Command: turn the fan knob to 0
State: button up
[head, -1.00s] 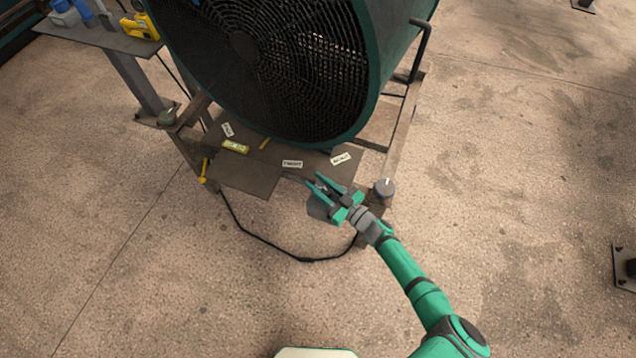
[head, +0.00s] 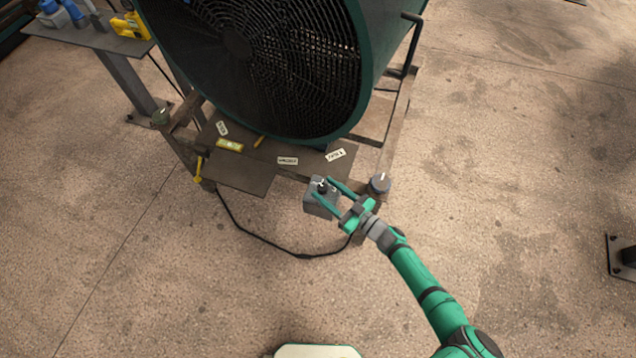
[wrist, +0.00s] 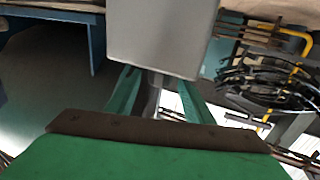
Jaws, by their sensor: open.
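The large dark green drum fan (head: 372,60) stands on a brown frame at the top of the head view. A grey control box (head: 318,205) sits at the front of the frame, with a small dark knob (head: 323,186) on top. My gripper (head: 322,187) is open, its two green fingers on either side of the knob; I cannot tell whether they touch it. In the wrist view, the grey box (wrist: 162,40) fills the top middle and the green fingers (wrist: 158,95) point toward it. The knob's pointer and scale are too small to read.
A round grey piece (head: 380,184) with a white mark sits close to the right of my gripper. White labels (head: 288,161) and a yellow level (head: 230,145) lie on the frame's shelf. A black cable (head: 262,240) curves over the floor.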

aim_at(327, 190)
jog(key=shift+v, duration=2.55)
jog(key=shift+d, duration=0.15)
jog(key=s+d+r+m+t+h, duration=0.1)
jog(key=s+d+r+m+h, duration=0.15)
jog(key=s, duration=0.95)
jog(key=s+d+r+m+t+h, duration=0.15)
jog(key=s+h, duration=0.25)
jog(key=s, duration=0.7)
jog(key=s+a+r+m+t+h, duration=0.1)
jog(key=s+a+r+m+h, duration=0.5)
jog(key=s+a+r, duration=0.3)
notch_tip(327, 190, up, 5)
jog(key=shift+a+f+h, duration=0.15)
jog(key=shift+a+h, duration=0.3)
jog(key=shift+h, duration=0.2)
jog(key=shift+s+d, duration=0.1)
jog(key=shift+s, duration=0.1)
